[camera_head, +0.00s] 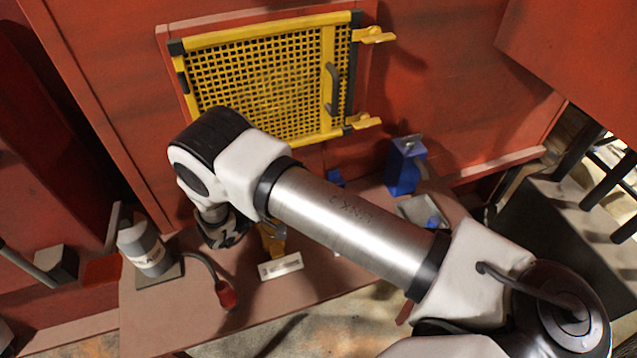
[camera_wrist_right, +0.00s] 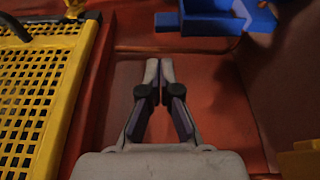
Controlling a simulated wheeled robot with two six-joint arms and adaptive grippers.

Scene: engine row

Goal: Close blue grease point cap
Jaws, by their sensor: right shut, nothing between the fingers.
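In the right wrist view a blue part (camera_wrist_right: 205,22) with a flat plate and a bracket-like piece on its right sits at the top, beyond my right gripper (camera_wrist_right: 159,64). The gripper's fingers are shut and empty, with a visible gap between them and the blue part. I cannot tell whether this part is the grease point cap. In the head view my right arm crosses the ledge, and its fingers are not clear. A small blue piece (camera_head: 336,177) shows just above the arm, partly hidden by it. Another blue piece (camera_head: 433,222) lies right of the arm. My left gripper is not in view.
A yellow mesh guard (camera_head: 262,85) is on the red wall. A blue box (camera_head: 405,172) stands on the ledge (camera_head: 190,318). A grey cylinder (camera_head: 143,246) with a cable to a red end (camera_head: 226,294) stands left. A white label plate (camera_head: 280,267) is near a yellow part.

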